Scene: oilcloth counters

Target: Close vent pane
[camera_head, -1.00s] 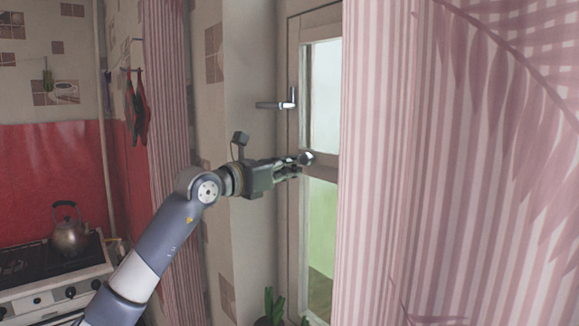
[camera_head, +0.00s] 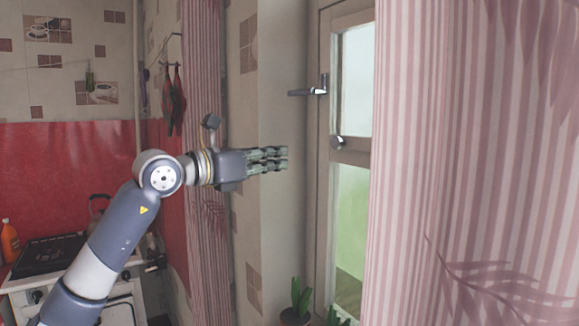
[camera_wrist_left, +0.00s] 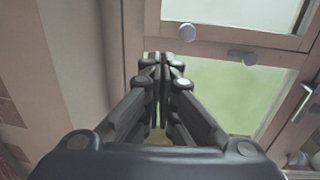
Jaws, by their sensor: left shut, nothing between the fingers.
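The vent pane (camera_head: 357,80) is the upper glazed part of the window, and it looks roughly in line with the frame; I cannot tell whether it is fully shut. A small round metal knob (camera_head: 339,141) sits at its lower edge. In the left wrist view a round knob (camera_wrist_left: 187,31) shows above and right of the fingertips. My left gripper (camera_head: 287,158) is shut and empty, left of the knob and apart from it. Its fingertips (camera_wrist_left: 160,60) show together in the left wrist view. My right gripper is not in view.
A lever handle (camera_head: 310,91) juts left from the window frame (camera_head: 325,200). A striped pink curtain (camera_head: 460,180) hides the window's right part. Potted plants (camera_head: 300,300) stand below. A stove (camera_head: 45,260) is at the lower left.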

